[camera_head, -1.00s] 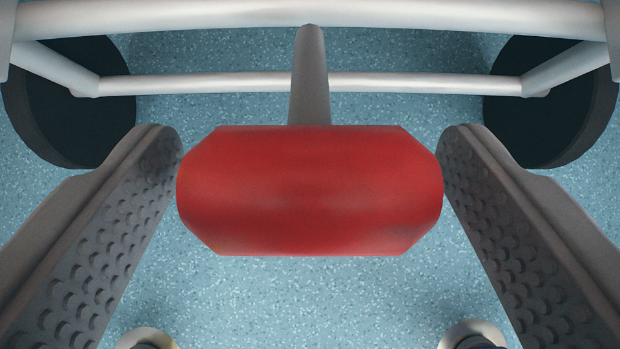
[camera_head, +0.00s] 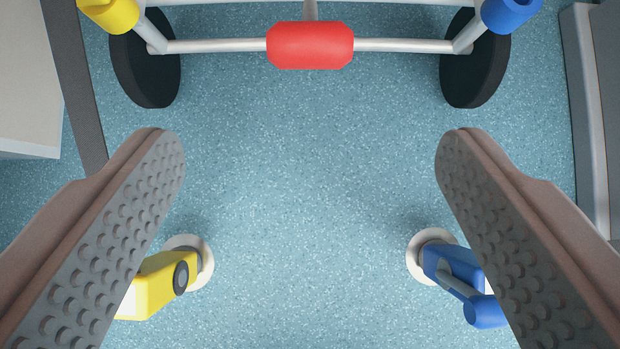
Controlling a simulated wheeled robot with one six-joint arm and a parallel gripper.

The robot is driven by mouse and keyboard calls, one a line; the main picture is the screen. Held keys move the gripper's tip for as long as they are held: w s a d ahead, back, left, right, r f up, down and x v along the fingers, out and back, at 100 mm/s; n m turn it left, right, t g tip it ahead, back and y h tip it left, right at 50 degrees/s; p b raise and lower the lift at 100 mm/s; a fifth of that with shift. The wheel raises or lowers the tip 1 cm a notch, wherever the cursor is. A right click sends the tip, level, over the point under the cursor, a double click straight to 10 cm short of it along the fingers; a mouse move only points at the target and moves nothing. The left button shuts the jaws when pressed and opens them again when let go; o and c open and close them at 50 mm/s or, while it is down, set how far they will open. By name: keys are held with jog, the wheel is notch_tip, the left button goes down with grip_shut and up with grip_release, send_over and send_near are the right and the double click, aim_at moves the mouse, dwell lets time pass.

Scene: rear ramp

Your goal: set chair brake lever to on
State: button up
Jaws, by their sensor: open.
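The chair brake lever shows a red, block-like end (camera_head: 310,46) at the top middle of the view, on a grey stem that runs up to the chair frame. The white tubular chair frame (camera_head: 215,46) passes behind it, with a dark wheel on each side. My gripper (camera_head: 310,145) is open and empty. Its two studded fingers stand wide apart over bare floor, below the red end in the picture and clear of it. The upper part of the stem is cut off by the picture's edge.
A yellow floor fitting (camera_head: 158,284) and a blue floor fitting (camera_head: 464,285) sit on round bases, partly behind my fingers. Yellow (camera_head: 108,14) and blue (camera_head: 511,14) parts sit at the frame's corners. A pale box (camera_head: 25,80) is at left, a grey rail (camera_head: 588,120) at right.

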jog(key=shift+v, duration=1.15)
